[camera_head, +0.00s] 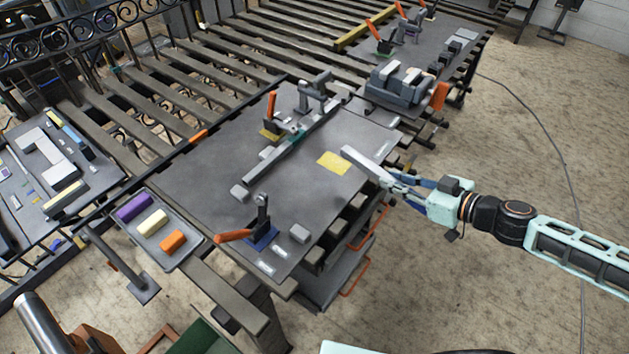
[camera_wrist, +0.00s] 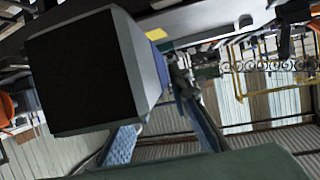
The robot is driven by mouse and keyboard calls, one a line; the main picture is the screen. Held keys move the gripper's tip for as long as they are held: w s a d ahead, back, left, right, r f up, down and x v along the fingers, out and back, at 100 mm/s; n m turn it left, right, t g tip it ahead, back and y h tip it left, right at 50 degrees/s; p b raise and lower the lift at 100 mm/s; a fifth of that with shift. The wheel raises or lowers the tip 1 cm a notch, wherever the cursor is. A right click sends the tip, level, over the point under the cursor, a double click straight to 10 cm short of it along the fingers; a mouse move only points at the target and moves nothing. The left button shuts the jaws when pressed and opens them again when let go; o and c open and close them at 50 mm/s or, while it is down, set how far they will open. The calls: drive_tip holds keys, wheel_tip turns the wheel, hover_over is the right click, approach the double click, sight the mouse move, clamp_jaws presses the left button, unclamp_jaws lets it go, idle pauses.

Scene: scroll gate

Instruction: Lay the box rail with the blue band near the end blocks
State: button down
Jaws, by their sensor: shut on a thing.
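A grey box rail (camera_head: 364,163) is held by my gripper (camera_head: 389,181) at the right edge of the dark bench (camera_head: 215,150). The rail reaches from my fingers over the bench top, its far end near a yellow patch (camera_head: 333,162). In the wrist view, the rail's dark open end (camera_wrist: 80,75) faces the camera, with a blue strip (camera_wrist: 156,36) on its side; the fingers (camera_wrist: 160,125) close around it.
Another long grey rail (camera_head: 266,163) with a teal band lies across the bench. A tray (camera_head: 187,247) with coloured blocks is at the left. The bench's left middle is clear.

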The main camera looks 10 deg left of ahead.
drive_tip(key=a+g, duration=0.1)
drive_tip(key=a, duration=0.8)
drive_tip(key=n+g, duration=0.1)
drive_tip(key=n, duration=0.1)
hover_over(314, 206)
drive_tip(key=shift+w+f+y, duration=0.1)
drive_tip(key=shift+f+y, duration=0.3)
drive_tip(key=shift+f, duration=0.15)
drive_tip(key=shift+f+b, duration=2.4)
drive_tip(key=shift+f, duration=0.7)
drive_tip(key=shift+f, duration=0.2)
drive_tip(key=c, duration=1.7)
unclamp_jaws()
